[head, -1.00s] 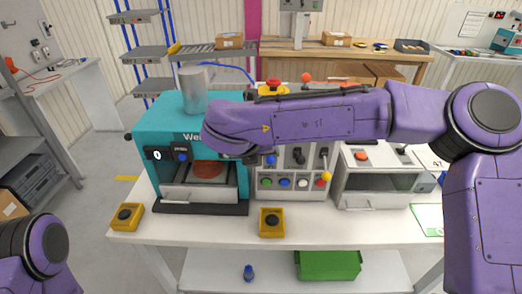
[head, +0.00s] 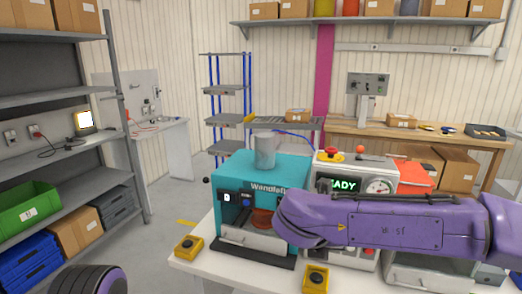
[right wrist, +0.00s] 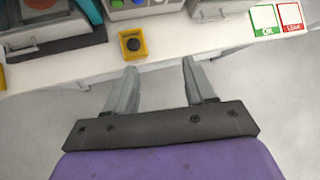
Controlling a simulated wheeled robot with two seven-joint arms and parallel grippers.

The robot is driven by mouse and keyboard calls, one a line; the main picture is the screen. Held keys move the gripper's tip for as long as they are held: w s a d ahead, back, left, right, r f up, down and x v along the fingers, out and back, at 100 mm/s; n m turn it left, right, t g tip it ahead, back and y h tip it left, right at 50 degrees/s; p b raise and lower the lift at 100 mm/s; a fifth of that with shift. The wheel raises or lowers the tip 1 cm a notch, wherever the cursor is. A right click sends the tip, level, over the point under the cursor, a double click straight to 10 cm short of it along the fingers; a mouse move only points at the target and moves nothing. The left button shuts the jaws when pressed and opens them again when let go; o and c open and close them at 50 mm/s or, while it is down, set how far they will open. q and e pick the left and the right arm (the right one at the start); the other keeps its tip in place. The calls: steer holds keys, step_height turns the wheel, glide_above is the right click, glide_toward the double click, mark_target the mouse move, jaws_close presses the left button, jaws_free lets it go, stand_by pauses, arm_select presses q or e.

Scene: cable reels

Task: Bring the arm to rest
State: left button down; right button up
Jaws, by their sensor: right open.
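My right arm (head: 390,222) reaches in from the right in the head view, across the front of the bench machines. Its gripper is hidden in that view. In the right wrist view my right gripper (right wrist: 158,78) is open and empty, its two fingers apart over the bench's front edge and the floor. A yellow box with a black button (right wrist: 132,44) sits on the bench just beyond the left finger. My left arm (head: 85,280) shows only as a purple part at the bottom left of the head view, and its gripper is out of frame.
Grey shelving (head: 120,130) stands at left. Green and red cards (right wrist: 277,19) lie on the bench.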

step_height(320, 180, down, 9)
steer(key=w+a+n+t+y, duration=0.15)
steer(key=n+t, duration=0.25)
steer(key=n, duration=0.9)
steer(key=s+d+f+n+y+b, duration=0.1)
steer(key=s+f+n, duration=0.35)
steer(key=f, duration=0.45)
steer(key=s+d+f+n+y+b, duration=0.15)
steer(key=s+f+n, duration=0.35)
steer(key=f, duration=0.5)
arm_select(q)
steer(key=f, duration=0.1)
steer(key=f+b, duration=0.1)
steer(key=f, duration=0.2)
steer(key=shift+s, duration=0.25)
arm_select(e)
steer(key=s+d+f+n+g, duration=0.2)
steer(key=s+d+f, duration=0.3)
steer(key=s, duration=0.3)
steer(key=s+d+f+n+g+h, duration=0.1)
steer(key=s+d+f+n+g, duration=0.1)
steer(key=s+d+f+n, duration=0.3)
steer(key=s+d+f+n+g+h, duration=0.1)
steer(key=s+d+f+n+g, duration=0.2)
steer(key=s+f, duration=0.3)
steer(key=s+d, duration=0.1)
steer(key=s, duration=0.4)
steer(key=shift+s+d+f, duration=0.15)
steer(key=shift+s+d, duration=0.1)
steer(key=shift+d, duration=0.15)
